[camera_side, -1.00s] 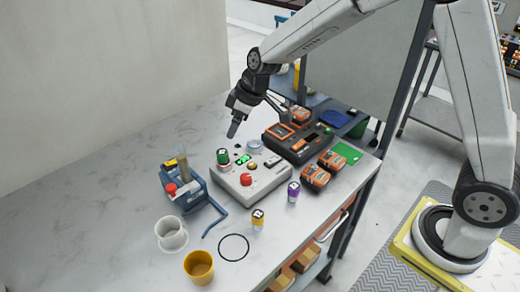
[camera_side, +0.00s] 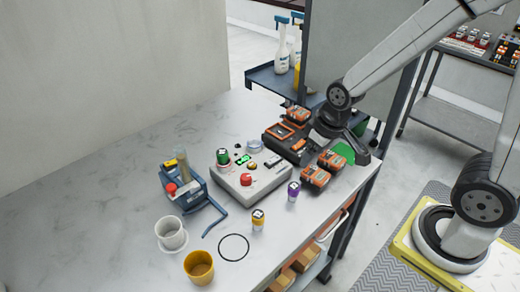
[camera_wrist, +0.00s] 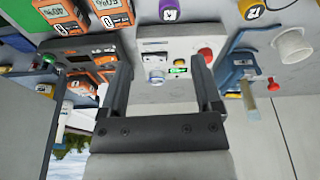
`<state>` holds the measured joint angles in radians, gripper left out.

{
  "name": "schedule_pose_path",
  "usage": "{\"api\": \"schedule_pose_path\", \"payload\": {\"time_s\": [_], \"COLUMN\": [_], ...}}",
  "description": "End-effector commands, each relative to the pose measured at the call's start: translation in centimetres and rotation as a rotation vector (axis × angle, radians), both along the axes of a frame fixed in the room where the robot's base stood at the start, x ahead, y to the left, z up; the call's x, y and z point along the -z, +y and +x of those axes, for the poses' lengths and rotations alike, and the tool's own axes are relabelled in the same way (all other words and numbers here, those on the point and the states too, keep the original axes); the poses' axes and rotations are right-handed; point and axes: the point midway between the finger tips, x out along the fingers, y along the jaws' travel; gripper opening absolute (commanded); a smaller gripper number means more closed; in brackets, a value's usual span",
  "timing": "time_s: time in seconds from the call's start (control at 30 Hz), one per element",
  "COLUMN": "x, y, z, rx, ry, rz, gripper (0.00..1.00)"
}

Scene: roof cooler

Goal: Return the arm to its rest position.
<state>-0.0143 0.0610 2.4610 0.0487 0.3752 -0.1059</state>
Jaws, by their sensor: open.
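My gripper (camera_side: 360,152) hangs over the right edge of the bench, near the dark charger (camera_side: 287,142) and the orange battery packs (camera_side: 322,167). It hides part of the charger and of the green patch beside it. In the wrist view my gripper (camera_wrist: 160,68) has its two fingers wide apart with nothing held between them. The grey control box (camera_side: 250,178), with a green knob and a red button, shows beyond and between the fingers in the wrist view (camera_wrist: 160,42).
A blue device (camera_side: 190,187), white cup (camera_side: 171,235), yellow cup (camera_side: 199,268), and yellow (camera_side: 258,220) and purple (camera_side: 293,191) small containers stand on the bench. Spray bottles (camera_side: 282,50) stand on a shelf behind. The bench's left side is clear.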

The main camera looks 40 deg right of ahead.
Motion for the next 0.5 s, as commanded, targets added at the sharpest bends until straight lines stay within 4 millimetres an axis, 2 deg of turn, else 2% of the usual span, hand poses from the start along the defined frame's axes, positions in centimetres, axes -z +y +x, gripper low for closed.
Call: {"api": "schedule_pose_path", "payload": {"time_s": [0.1, 0.2, 0.5], "x": [0.4, 0.6, 0.7], "y": [-0.5, -0.7, -0.8], "z": [-2.1, -3.0, -3.2], "rx": [0.050, 0.072, 0.079], "ry": [0.009, 0.012, 0.014], "rz": [-0.003, -0.004, -0.003], "gripper": [0.82, 0.82, 0.82]}}
